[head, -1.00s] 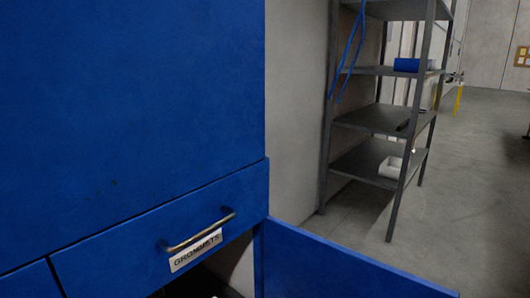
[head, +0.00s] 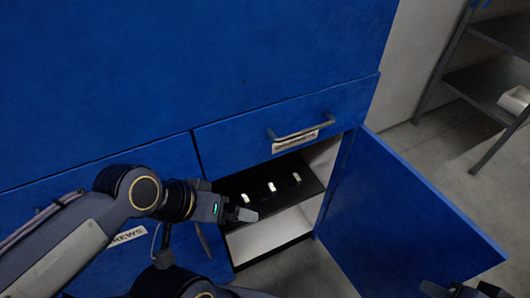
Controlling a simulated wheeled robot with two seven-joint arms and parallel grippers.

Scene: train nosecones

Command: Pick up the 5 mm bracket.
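Small dark items with pale faces stand in a row on the dark upper shelf (head: 309,188) of the open cupboard: a left one (head: 244,197), a middle one (head: 271,187) and a right one (head: 297,178). They may be brackets, but they are too small to tell which is the 5 mm one. My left gripper (head: 246,214) is at the opening's left side, just below the left item in the picture. Its finger gap cannot be made out. My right gripper (head: 465,290) is at the bottom right edge, partly cut off, below the open door.
The blue cupboard door (head: 405,215) stands open to the right. A drawer (head: 235,142) with a metal handle (head: 300,130) and a label is shut above the opening. A pale lower compartment (head: 270,236) lies beneath the shelf. Grey shelving (head: 475,85) stands at the far right.

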